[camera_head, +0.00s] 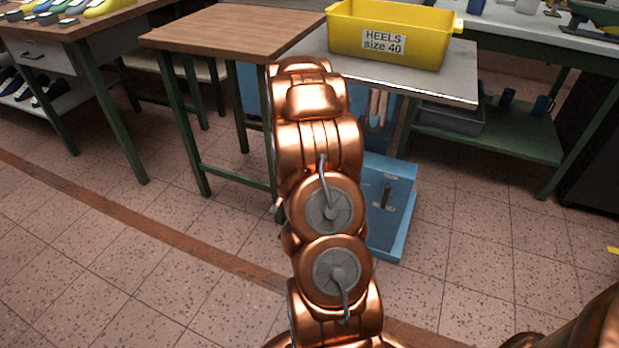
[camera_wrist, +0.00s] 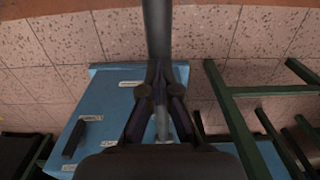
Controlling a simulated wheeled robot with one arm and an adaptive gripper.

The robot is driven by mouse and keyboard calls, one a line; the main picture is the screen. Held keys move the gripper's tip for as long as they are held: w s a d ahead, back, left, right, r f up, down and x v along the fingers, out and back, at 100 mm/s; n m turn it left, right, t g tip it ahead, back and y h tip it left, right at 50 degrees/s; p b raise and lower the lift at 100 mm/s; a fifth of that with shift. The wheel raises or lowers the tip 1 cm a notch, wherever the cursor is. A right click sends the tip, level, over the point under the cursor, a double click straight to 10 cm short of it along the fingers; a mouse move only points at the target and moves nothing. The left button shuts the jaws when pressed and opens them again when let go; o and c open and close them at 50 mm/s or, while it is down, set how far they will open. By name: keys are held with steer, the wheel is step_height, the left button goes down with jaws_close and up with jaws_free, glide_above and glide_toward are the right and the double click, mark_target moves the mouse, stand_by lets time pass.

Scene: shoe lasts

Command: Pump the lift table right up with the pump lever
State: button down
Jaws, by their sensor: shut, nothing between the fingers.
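The lift table's grey top (camera_head: 455,85) stands behind my arm, with a yellow crate (camera_head: 345,30) labelled "HEELS size 40" on it. Its blue base (camera_head: 400,225) shows to the right of my arm on the floor, and also in the wrist view (camera_wrist: 105,110). In the wrist view, a grey bar, apparently the pump lever (camera_wrist: 157,25), runs from the top edge down to my gripper (camera_wrist: 160,72). My gripper is shut and empty, its fingertips over the bar; I cannot tell whether they touch it. In the head view my arm hides the gripper and lever.
A wooden table (camera_head: 220,30) with green legs stands left of the lift table. A green workbench (camera_head: 535,145) with a grey bin is at the right. A bench with shoe lasts is at far left. The tiled floor in front is clear.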

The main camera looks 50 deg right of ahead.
step_height(320, 180, down, 3)
steer(key=shift+s+a+r, duration=0.1)
steer(key=shift+s+a, duration=0.05)
step_height(320, 180, up, 14)
steer(key=w+d+p, duration=0.1)
steer(key=d+p, duration=0.1)
steer(key=p, duration=0.2)
steer(key=shift+d, duration=0.35)
steer(key=shift+f+b, duration=0.55)
steer(key=shift+f, duration=2)
step_height(320, 180, up, 5)
steer(key=shift+r+p, duration=0.2)
steer(key=shift+p, duration=0.5)
